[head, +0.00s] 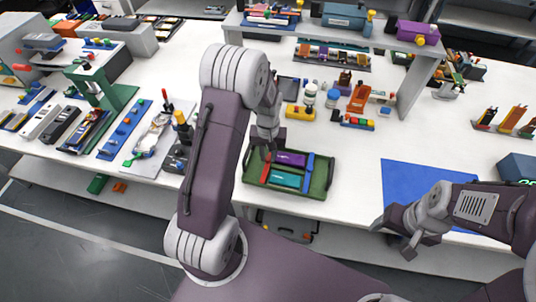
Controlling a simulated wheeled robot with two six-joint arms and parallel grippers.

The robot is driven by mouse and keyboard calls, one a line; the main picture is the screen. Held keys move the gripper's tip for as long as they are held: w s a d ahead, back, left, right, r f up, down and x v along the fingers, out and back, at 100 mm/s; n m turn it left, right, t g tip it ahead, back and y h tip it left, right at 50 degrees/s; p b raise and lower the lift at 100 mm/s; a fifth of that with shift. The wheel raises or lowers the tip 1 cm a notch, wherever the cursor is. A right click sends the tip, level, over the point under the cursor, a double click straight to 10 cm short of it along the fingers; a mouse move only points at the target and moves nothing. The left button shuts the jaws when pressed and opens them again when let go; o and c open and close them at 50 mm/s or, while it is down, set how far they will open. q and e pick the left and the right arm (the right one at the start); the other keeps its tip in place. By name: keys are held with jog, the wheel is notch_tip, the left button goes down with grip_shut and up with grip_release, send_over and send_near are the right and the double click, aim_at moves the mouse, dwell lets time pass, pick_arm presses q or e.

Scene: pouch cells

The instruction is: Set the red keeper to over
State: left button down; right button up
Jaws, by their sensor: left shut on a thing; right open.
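A green tray (249,181) sits near the front edge of the white table. In it lie a purple pouch cell (290,159) and a teal pouch cell (285,179), one behind the other. The red keeper (265,172) is a narrow bar at the left end of the cells. A blue bar (309,166) stands at their right end. My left gripper (268,151) points down at the tray's back left, shut on the red keeper; its fingertips are small and partly hidden. My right gripper (394,237) is open and empty at the table's front edge, by the blue mat.
The blue mat (420,178) lies bare on the right. Bottles, a yellow block (300,113) and an orange holder (358,98) stand behind the tray. A shelf (400,45) spans the back. A green press (105,90) and several trays fill the left.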

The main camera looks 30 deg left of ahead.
aim_at(268, 158)
pick_arm(q)
jog(key=c, duration=1.2)
grip_release()
jog(key=shift+c, duration=0.2)
notch_tip(268, 158, up, 9)
